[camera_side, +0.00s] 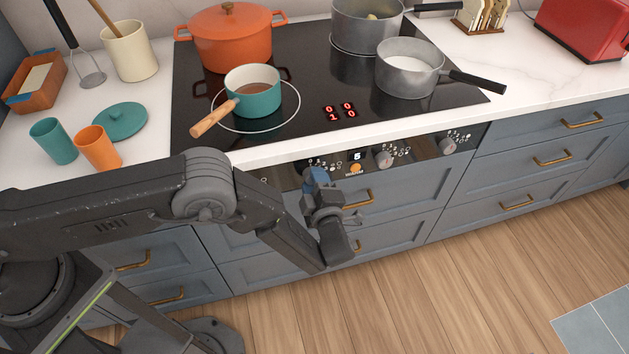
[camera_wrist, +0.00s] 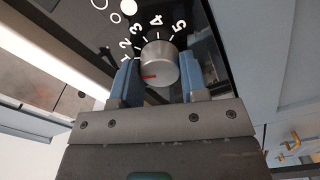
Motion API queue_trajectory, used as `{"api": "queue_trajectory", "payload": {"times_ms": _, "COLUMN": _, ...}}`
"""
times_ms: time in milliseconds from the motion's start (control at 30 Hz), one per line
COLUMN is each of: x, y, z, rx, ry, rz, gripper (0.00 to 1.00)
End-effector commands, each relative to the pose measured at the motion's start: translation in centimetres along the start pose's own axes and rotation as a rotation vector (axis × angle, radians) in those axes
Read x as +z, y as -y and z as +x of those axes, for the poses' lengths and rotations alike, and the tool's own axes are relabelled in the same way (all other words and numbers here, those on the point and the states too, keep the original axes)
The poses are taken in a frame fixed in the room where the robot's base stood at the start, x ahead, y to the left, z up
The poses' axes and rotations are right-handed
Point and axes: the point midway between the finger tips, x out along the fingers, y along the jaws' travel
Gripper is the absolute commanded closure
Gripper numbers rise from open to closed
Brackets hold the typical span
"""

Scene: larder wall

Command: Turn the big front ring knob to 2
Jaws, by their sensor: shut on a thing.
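My gripper (camera_wrist: 158,82) is shut on a round silver knob (camera_wrist: 161,64), with a blue finger pad on either side. The knob's red mark points left in the wrist view, just below the printed 1 and partly toward the left finger. The printed digits 1 to 5 (camera_wrist: 156,20) arc above the knob. In the side view my gripper (camera_side: 318,178) is at the control panel (camera_side: 412,153) and hides the gripped knob. The red hob display (camera_side: 340,111) reads 0 0 above 1 0.
Other knobs (camera_side: 383,158) (camera_side: 447,146) sit to the right on the panel, past a small display (camera_side: 357,156) and an orange button (camera_side: 355,168). A teal pan (camera_side: 253,98) stands front left on the hob, its wooden handle toward the front edge. Drawer handles (camera_side: 358,198) protrude below.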

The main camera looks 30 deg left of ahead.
Motion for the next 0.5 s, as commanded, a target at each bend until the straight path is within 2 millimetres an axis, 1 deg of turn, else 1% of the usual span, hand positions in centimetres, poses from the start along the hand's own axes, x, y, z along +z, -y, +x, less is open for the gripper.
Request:
{"api": "queue_trajectory", "payload": {"times_ms": 200, "x": -0.01, "y": 0.00, "z": -0.02, "rx": 0.000, "ry": 0.000, "rz": 0.203, "gripper": 0.83}}
{"api": "queue_trajectory", "payload": {"times_ms": 500, "x": -0.01, "y": 0.00, "z": -0.01, "rx": 0.000, "ry": 0.000, "rz": 0.446, "gripper": 0.83}}
